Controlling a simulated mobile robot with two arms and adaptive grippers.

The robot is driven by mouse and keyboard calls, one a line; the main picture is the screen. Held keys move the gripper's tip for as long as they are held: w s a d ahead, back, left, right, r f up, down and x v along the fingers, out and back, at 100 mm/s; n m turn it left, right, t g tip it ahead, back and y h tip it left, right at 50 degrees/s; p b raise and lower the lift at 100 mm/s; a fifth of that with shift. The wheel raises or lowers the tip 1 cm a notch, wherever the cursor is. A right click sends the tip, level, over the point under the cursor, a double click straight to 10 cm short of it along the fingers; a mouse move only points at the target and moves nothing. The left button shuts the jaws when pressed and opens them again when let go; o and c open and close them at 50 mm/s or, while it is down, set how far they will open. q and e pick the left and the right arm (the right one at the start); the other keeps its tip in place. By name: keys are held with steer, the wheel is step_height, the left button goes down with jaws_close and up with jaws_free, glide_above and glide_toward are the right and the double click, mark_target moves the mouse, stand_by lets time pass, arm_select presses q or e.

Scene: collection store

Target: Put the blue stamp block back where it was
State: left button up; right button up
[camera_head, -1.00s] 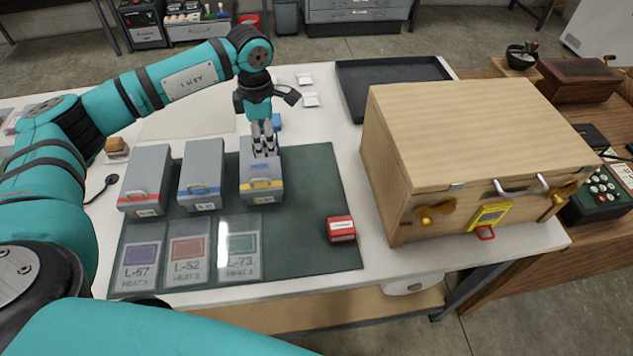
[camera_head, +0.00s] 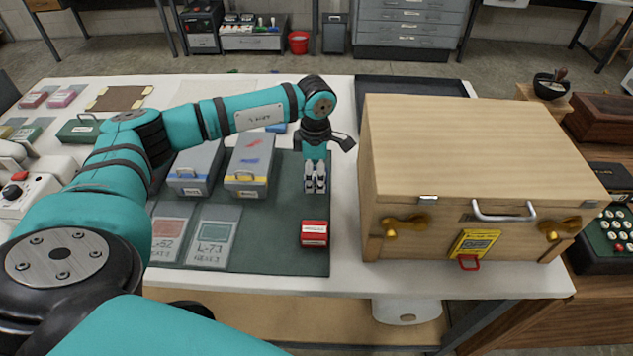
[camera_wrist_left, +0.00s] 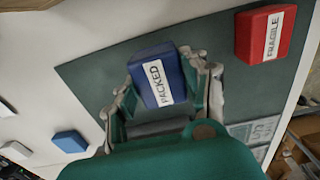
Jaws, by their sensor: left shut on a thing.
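My left gripper (camera_head: 315,188) hangs fingers-down over the green mat (camera_head: 285,255), right of the grey box with the yellow stripe (camera_head: 250,160). In the left wrist view it is shut on the blue stamp block (camera_wrist_left: 158,80), which has a white "PACKED" label. In the head view the fingers hide this block. The red "FRAGILE" block (camera_head: 314,233) stands on the mat, nearer the front than the gripper; it also shows in the left wrist view (camera_wrist_left: 265,32). My right gripper is not in view.
A grey box with a blue stripe (camera_head: 196,165) stands left. Cards L-52 (camera_head: 168,237) and L-73 (camera_head: 213,235) lie in front. A small blue item (camera_head: 277,127) lies behind the mat. A large wooden chest (camera_head: 480,170) stands close on the right.

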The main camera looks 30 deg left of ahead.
arm_select(q)
step_height(320, 180, down, 3)
steer(key=shift+f+p, duration=0.15)
steer(key=shift+p, duration=0.15)
steer(key=shift+f, duration=0.2)
steer(key=o, duration=0.6)
steer(key=shift+d+r, duration=0.1)
steer(key=o, duration=0.3)
steer(key=shift+r, duration=0.35)
step_height(320, 180, up, 12)
steer(key=shift+f+b, duration=0.2)
steer(key=shift+b, duration=1.05)
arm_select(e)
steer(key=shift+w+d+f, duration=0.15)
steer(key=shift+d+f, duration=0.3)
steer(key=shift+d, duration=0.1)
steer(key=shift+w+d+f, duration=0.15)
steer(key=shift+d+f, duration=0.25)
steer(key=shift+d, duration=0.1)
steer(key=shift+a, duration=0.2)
